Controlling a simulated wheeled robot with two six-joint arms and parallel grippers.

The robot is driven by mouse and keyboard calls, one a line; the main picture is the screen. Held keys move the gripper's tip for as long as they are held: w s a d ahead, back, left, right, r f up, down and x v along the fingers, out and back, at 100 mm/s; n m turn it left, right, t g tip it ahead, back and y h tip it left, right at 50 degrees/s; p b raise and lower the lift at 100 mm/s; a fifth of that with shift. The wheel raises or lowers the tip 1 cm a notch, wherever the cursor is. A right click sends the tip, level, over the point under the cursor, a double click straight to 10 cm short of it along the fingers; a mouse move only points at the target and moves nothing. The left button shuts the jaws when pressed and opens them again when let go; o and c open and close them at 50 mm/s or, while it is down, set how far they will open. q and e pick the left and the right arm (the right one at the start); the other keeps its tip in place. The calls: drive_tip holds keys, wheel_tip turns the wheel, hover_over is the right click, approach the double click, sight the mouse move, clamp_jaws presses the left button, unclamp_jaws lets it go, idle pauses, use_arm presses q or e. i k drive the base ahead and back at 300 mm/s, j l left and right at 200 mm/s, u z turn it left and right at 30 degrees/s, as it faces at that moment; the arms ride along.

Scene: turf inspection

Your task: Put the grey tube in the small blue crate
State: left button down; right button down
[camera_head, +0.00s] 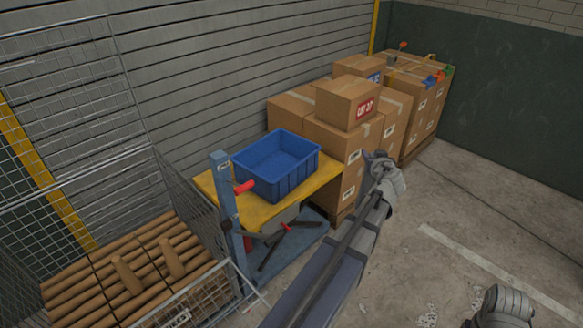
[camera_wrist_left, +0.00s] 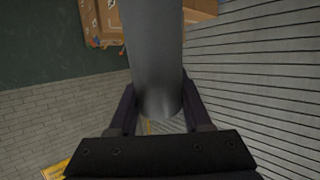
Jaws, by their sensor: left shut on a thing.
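The small blue crate (camera_head: 292,184) stands upright on a yellow platform in the middle of the head view. Its inside looks empty. My left gripper (camera_head: 377,156) is in the air to the right of the crate, in front of the stacked boxes. In the left wrist view its two fingers are closed on the sides of the grey tube (camera_wrist_left: 155,60). The tube runs up out of that view, and its lower end shows between the fingers. I cannot make out the tube clearly in the head view. My right gripper's fingers are not visible.
The yellow platform (camera_head: 228,203) belongs to a lift with a blue post (camera_head: 223,185). Cardboard boxes (camera_head: 347,103) are stacked behind and right of it. A wire cage (camera_head: 190,303) with brown rolls (camera_head: 115,295) stands left. Concrete floor (camera_head: 470,215) is open at right.

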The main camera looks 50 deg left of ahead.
sight(274, 177)
drive_tip(key=i+j+u, duration=0.15)
drive_tip(key=i+u, duration=0.15)
drive_tip(key=i, duration=0.35)
drive_tip(key=i+j+u, duration=0.25)
drive_tip(key=j+u, duration=0.15)
drive_tip(key=i+j+u, duration=0.4)
drive_tip(key=k+l, duration=0.1)
